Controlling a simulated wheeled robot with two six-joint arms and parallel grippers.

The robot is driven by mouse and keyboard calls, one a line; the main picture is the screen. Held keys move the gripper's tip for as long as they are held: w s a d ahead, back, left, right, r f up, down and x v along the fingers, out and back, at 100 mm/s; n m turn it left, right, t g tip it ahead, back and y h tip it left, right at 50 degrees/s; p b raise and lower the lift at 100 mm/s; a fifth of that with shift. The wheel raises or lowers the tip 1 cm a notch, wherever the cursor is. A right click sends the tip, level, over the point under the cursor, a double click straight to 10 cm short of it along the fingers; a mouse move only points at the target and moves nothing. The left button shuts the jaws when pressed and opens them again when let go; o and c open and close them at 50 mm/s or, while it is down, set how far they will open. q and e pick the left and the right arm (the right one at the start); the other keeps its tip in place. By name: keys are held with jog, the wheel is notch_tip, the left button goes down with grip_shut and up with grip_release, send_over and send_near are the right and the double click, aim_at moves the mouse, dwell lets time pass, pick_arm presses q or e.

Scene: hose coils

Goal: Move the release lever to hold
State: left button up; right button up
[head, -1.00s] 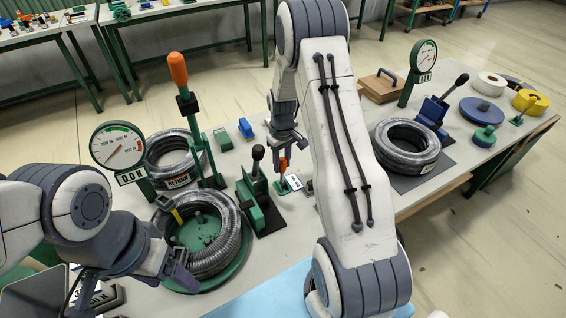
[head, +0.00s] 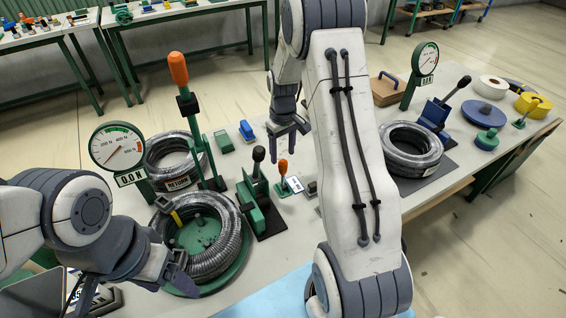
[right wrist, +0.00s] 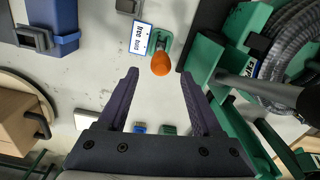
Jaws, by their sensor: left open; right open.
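The release lever, a small stalk with an orange knob (head: 283,164), stands on a small green base mid-table. In the right wrist view its orange knob (right wrist: 161,63) shows just beyond and between my fingertips. A white label (right wrist: 138,38) reading "free" and "hold" lies beside its base; I cannot tell surely which setting the lever is at. My right gripper (head: 289,140) is open and empty, above the lever and apart from it; its fingers also show in the right wrist view (right wrist: 160,84). My left gripper (head: 184,276) is open at the front rim of the green turntable.
A green clamp with a black-knobbed lever (head: 257,190) stands just left of the release lever. A hose coil (head: 222,262) lies on the green turntable; another coil (head: 412,146) lies at right. A tall orange-handled lever (head: 179,70) and a gauge (head: 117,147) stand at left.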

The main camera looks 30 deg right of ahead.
jog(key=shift+r+b, duration=0.3)
jog(key=shift+r, duration=2.3)
